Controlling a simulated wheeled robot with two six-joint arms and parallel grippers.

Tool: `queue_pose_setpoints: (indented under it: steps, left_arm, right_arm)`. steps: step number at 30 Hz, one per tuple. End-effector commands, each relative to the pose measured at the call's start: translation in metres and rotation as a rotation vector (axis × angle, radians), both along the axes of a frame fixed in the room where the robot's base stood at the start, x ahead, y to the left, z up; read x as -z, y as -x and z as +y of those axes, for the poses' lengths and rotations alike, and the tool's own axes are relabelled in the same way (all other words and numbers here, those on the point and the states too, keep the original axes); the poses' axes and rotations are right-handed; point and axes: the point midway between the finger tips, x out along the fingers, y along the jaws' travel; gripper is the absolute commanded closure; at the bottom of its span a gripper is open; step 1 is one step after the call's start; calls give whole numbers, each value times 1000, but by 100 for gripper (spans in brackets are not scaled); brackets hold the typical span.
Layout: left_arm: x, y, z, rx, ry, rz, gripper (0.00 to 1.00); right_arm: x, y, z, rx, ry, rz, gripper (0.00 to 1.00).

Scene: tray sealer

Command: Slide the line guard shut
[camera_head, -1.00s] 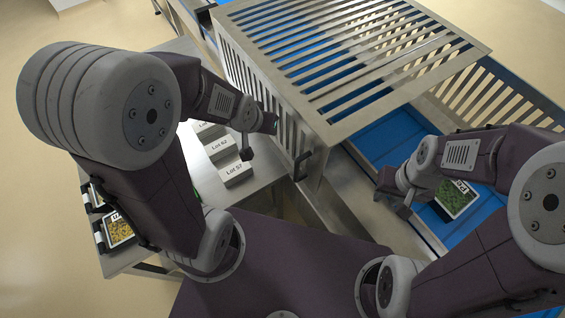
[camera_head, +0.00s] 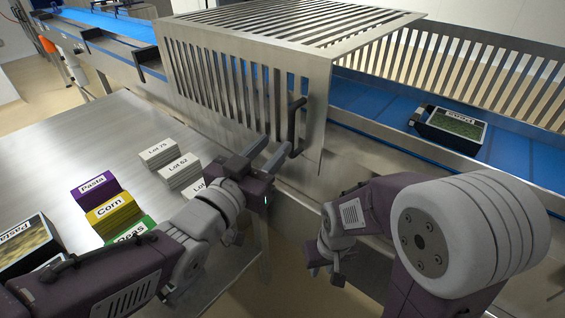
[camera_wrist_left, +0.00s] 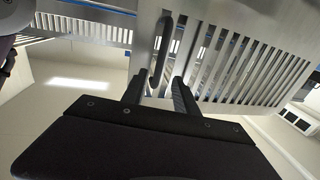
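The line guard (camera_head: 245,80) is a slatted steel cover over the blue conveyor. Its dark bar handle (camera_head: 295,125) stands upright on the front panel near the right edge. My left gripper (camera_head: 272,150) is open, its fingers pointing at the handle's lower part. In the left wrist view, the handle (camera_wrist_left: 160,50) shows between and beyond the two spread fingers of my left gripper (camera_wrist_left: 157,92); I cannot tell whether they touch it. My right gripper (camera_head: 325,274) hangs low in front of the line, empty, its fingertips apart.
A Peas tray (camera_head: 452,128) sits on the blue conveyor (camera_head: 515,150) right of the guard. The steel table (camera_head: 95,135) at left holds purple, yellow and green label stacks, white lot stacks and a Pasta tray (camera_head: 28,243). Slatted rails (camera_head: 480,70) stand behind the belt.

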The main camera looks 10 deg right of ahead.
Motion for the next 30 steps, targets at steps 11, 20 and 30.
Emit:
queue_pose_setpoints:
  steps: [11,20,30]
  left_arm:
    - [3,-24,-24,5,-1,4,65]
    - [2,-63,-57,4,-1,3,65]
    - [2,-68,-61,3,-1,3,67]
  right_arm:
    - [4,0,0,0,0,-1,73]
    - [6,0,0,0,0,-1,73]
    - [6,0,0,0,0,-1,73]
